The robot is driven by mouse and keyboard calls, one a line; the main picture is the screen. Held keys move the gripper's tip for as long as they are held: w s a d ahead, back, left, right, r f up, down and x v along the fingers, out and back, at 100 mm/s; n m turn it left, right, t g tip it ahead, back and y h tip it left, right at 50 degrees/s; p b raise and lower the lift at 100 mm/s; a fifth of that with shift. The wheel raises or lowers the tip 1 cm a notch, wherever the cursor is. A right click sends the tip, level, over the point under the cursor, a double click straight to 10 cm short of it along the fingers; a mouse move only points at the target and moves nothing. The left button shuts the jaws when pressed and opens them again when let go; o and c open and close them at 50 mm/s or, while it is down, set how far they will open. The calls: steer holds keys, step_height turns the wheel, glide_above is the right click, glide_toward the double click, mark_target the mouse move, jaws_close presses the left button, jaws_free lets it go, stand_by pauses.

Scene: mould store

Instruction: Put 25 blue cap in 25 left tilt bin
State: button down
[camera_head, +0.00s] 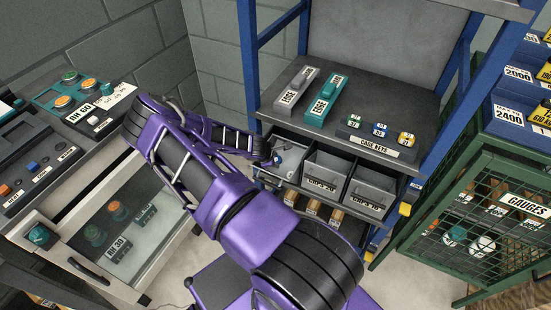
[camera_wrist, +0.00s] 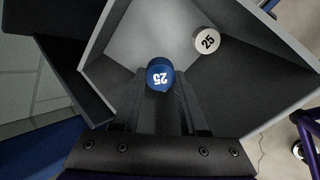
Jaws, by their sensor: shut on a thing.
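The blue cap marked 25 (camera_wrist: 160,75) is between my gripper's fingertips (camera_wrist: 160,88) in the wrist view. My gripper is shut on it. The cap is over the open mouth of a grey bin (camera_wrist: 125,40); its exact height above the bin floor is hard to tell. In the head view this is the left tilt bin (camera_head: 294,152) of a row under the shelf. My gripper (camera_head: 272,160) reaches into its left side, and my purple arm hides part of that area. The cap is too small to make out clearly in the head view.
A whitish cap marked 25 (camera_wrist: 207,40) lies inside the same bin. A middle bin (camera_head: 325,168) and a right bin (camera_head: 372,187) stand beside it. A green mesh cabinet (camera_head: 470,215) stands at right.

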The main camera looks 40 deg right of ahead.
steer(key=shift+p+v, duration=2.3)
steer(key=shift+v, duration=1.8)
steer(key=shift+b, duration=0.6)
steer(key=shift+f, duration=0.1)
steer(key=shift+b+x, duration=2)
steer(key=shift+x, duration=0.6)
steer(key=shift+b+x, duration=0.5)
steer(key=shift+x, duration=3.05)
steer(key=shift+c, duration=1.8)
jaws_free()
